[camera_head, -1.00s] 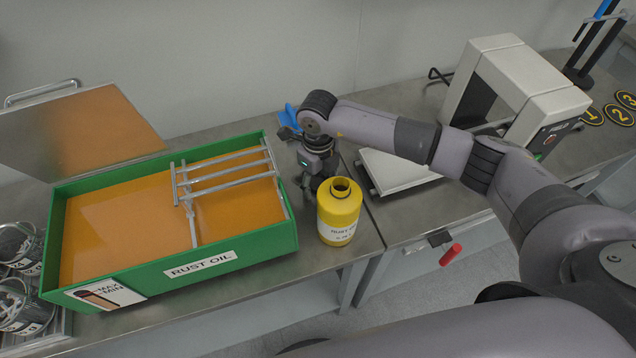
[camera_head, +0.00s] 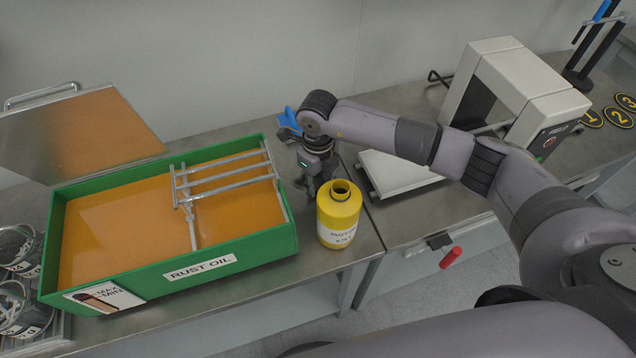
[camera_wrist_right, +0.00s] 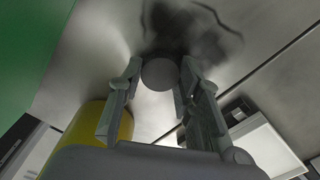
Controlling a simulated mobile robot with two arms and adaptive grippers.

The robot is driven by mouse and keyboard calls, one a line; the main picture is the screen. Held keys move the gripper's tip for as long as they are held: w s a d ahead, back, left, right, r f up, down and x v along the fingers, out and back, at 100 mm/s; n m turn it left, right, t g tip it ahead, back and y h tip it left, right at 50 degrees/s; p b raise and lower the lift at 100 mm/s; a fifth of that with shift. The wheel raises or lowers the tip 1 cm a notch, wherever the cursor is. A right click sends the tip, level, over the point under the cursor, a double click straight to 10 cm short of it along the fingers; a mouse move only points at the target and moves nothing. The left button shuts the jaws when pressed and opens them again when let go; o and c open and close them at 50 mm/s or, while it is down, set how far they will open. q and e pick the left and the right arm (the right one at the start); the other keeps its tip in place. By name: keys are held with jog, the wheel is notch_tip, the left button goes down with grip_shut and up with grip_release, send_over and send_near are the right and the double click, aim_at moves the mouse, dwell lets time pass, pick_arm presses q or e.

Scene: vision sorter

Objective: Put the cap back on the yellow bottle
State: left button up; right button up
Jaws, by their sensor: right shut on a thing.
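The yellow bottle (camera_head: 339,214) stands upright on the metal table beside the green tank, and its neck is open with no cap on it. My right gripper (camera_head: 311,190) is low over the table just behind and left of the bottle, pointing down. In the right wrist view, my right gripper (camera_wrist_right: 159,80) is shut on a round grey piece, which looks like the cap (camera_wrist_right: 159,73). The bottle (camera_wrist_right: 88,118) shows there beside the left finger, partly hidden by it. In the head view the cap is hidden. My left gripper is not in view.
A green tank (camera_head: 205,268) labelled RUST OIL, with orange liquid and a metal rack (camera_head: 225,176), stands close left of the bottle. A white machine (camera_head: 530,90) with a flat plate is on the right. A blue object (camera_head: 288,117) lies behind the gripper.

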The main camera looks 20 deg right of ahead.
aim_at(318, 185)
notch_tip(318, 185, up, 20)
jog(key=b, duration=0.3)
jog(key=shift+f, duration=0.25)
